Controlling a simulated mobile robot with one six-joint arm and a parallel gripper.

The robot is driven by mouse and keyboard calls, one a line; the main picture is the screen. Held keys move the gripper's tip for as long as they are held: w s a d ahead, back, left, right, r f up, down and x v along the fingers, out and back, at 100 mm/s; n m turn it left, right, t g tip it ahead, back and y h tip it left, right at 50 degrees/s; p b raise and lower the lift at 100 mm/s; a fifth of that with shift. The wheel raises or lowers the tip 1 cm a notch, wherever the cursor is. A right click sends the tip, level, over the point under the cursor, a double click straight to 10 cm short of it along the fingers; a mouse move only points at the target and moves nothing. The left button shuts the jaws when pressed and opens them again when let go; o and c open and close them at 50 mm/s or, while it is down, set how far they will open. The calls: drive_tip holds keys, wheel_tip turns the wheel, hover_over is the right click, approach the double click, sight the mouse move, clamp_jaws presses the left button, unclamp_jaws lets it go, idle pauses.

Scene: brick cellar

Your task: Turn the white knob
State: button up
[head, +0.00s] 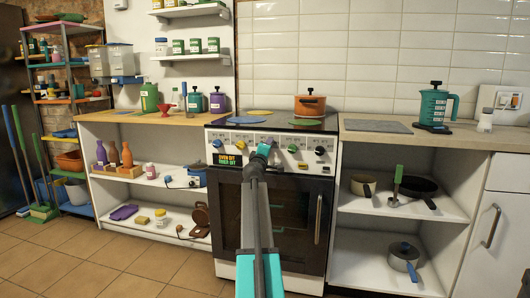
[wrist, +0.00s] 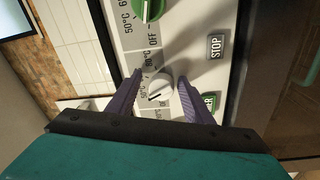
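The white knob (wrist: 159,87) is on the oven's pale control panel in the wrist view, with temperature marks around it. My gripper (wrist: 160,79) is open, with one purple finger on each side of the knob and a gap to each. I cannot tell how far the fingertips are from the panel. In the head view my gripper (head: 263,150) is in front of the middle of the oven's knob row and hides the white knob there.
A green knob (wrist: 150,8) and a STOP label (wrist: 216,47) are nearby on the panel. In the head view a blue knob (head: 217,143) and a black knob (head: 320,150) sit along the row. An orange pot (head: 310,105) stands on the stove top.

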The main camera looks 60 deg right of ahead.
drive_tip(key=shift+w+a+f, duration=0.1)
drive_tip(key=shift+w+a, duration=0.05)
drive_tip(key=shift+w, duration=0.05)
drive_tip(key=shift+p+v, duration=1.45)
drive_tip(key=shift+v, duration=5.4)
drive_tip(key=shift+s, duration=0.1)
